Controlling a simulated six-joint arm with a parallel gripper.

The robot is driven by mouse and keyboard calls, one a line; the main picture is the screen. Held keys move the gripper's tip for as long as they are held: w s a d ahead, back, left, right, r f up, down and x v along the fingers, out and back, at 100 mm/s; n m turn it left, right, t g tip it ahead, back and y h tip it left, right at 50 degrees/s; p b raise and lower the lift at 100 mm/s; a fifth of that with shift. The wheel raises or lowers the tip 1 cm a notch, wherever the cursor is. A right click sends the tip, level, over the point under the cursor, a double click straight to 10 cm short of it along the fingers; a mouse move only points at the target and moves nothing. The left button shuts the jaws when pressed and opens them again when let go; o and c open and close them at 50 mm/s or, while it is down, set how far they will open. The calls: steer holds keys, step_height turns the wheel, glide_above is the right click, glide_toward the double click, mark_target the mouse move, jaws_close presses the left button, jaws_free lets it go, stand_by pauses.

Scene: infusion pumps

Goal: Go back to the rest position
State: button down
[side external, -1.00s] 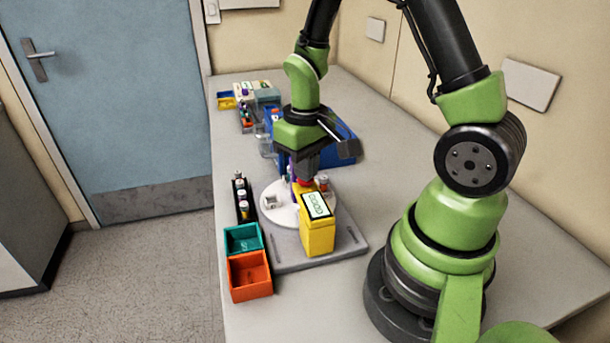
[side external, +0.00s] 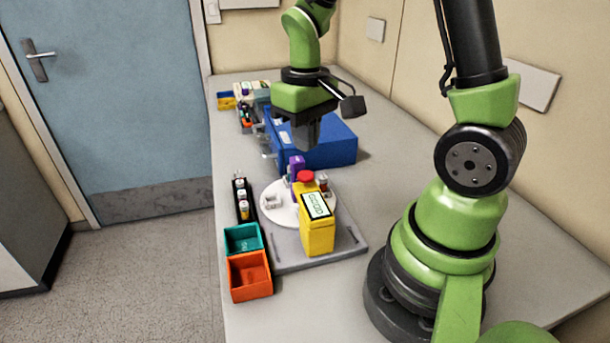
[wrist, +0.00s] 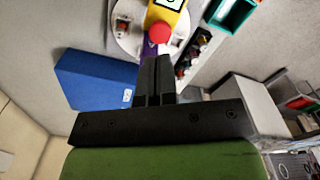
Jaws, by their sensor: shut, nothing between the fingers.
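My gripper (side external: 306,143) is raised above the bench, in front of the blue box and above the far side of the round white plate. Its two dark fingers (wrist: 154,68) are together with nothing between them in the wrist view. Below it stands a yellow pump (side external: 318,228) with a display on its sloping face and a red button (side external: 306,176) on top. The pump and the white plate (side external: 277,212) are on a grey base (side external: 347,248). A purple item (side external: 296,165) stands on the plate behind the pump. My gripper touches none of these.
A blue box (side external: 330,148) stands behind the plate. A teal bin (side external: 242,238) and an orange bin (side external: 249,275) are at the left bench edge, with a dark rack of vials (side external: 242,200) behind them. More small containers stand farther back. The bench's right side is clear.

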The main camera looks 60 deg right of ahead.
steer(key=shift+r, duration=0.6)
steer(key=shift+a+r, duration=0.15)
steer(key=shift+r, duration=0.2)
steer(key=s+a+r+m+t+y, duration=0.1)
steer(key=s+a+r+t+y, duration=0.1)
steer(key=s+a+r+t, duration=0.5)
step_height(320, 180, up, 4)
steer(key=shift+s+a+r, duration=0.25)
steer(key=shift+s+a, duration=0.5)
steer(key=shift+s, duration=0.45)
